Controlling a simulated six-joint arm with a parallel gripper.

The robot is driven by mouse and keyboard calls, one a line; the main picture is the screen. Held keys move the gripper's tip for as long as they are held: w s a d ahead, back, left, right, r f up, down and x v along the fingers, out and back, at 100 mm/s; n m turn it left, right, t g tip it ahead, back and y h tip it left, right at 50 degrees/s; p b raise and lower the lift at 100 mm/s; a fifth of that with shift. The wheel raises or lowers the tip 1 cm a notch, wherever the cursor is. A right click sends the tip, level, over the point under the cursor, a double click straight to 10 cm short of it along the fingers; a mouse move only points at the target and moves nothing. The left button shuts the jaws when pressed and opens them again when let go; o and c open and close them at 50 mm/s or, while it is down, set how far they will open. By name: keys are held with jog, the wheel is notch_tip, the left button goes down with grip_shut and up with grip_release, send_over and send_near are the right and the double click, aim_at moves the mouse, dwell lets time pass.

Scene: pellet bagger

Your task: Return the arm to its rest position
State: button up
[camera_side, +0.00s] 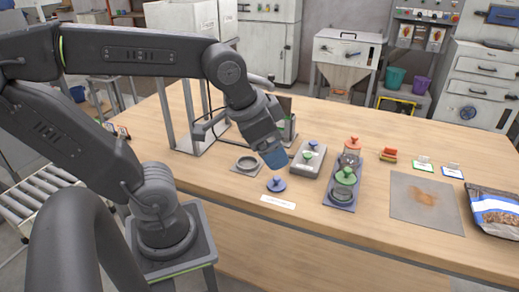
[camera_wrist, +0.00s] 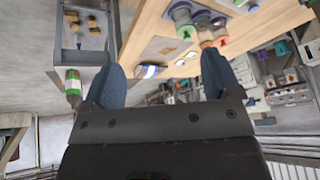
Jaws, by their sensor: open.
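My gripper (camera_side: 275,158) hangs over the left-middle part of the wooden bench in the side view, with its blue fingertips pointing down. It is above the bench top, between a round ring on a small plate (camera_side: 247,163) and a grey box with green and blue knobs (camera_side: 308,158). In the wrist view my gripper (camera_wrist: 165,80) has its two blue fingers spread wide apart, with nothing held between them. My arm reaches across from the left side of the picture.
A blue knobbed lid (camera_side: 276,184) lies below my gripper. A grey tray with jars (camera_side: 342,190) stands to the right. Further right are a stained mat (camera_side: 426,202) and a pellet bag (camera_side: 494,210). A metal frame (camera_side: 192,140) stands behind on the left. The bench's front right is clear.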

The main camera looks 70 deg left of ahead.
jog(key=shift+s+d+f+n, duration=0.15)
jog(key=shift+s+f+n, duration=0.1)
jog(key=shift+s+n, duration=0.25)
jog(key=shift+s+d+f+n, duration=0.1)
jog(key=shift+s+f+n, duration=0.15)
jog(key=shift+s+n, duration=0.25)
